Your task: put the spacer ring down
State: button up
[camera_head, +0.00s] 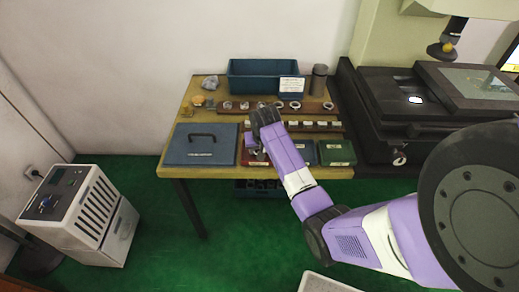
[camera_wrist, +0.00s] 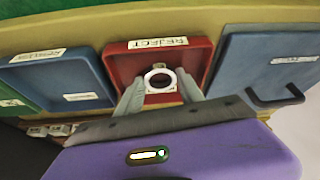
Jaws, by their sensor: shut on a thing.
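My gripper (camera_wrist: 162,86) is shut on a pale spacer ring (camera_wrist: 159,91), which shows between the two grey fingers in the wrist view. The ring's open hole faces the camera. Fingers and ring appear over the red tray (camera_wrist: 116,62), labelled REJECT; their height above its floor is hard to judge. In the head view my gripper (camera_head: 263,122) is over the table, and my arm hides the ring. Part of the red tray (camera_head: 250,158) shows beside my arm there.
A blue tray (camera_wrist: 22,72) and the blue lid with a black handle (camera_wrist: 245,60) flank the red tray. A green tray (camera_head: 337,153) stands farther right. Racks of rings (camera_head: 309,106) and a blue bin (camera_head: 250,78) lie behind. A dark machine (camera_head: 375,110) bounds the right.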

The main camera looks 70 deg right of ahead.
jog(key=o, duration=1.4)
jog(key=shift+f, duration=0.1)
jog(key=shift+o, duration=0.2)
jog(key=v, duration=1.2)
jog(key=w+a+f+n+t, duration=0.25)
jog(key=a+f, duration=0.45)
jog(key=a, duration=0.5)
jog(key=s+a+f+n+t, duration=0.1)
jog(key=s+a+n+t, duration=0.3)
jog(key=a, duration=0.9)
jog(key=s+a+r+n+t+y, duration=0.2)
jog(key=s+a+r, duration=0.4)
jog(key=s+r, duration=0.3)
jog(key=s+a+r+n+t+y, duration=0.2)
jog(key=s+a+r, duration=0.4)
jog(key=s+r, duration=0.3)
jog(key=shift+a+n+t+p, duration=0.35)
jog(key=shift+n+t, duration=0.1)
jog(key=shift+t, duration=0.6)
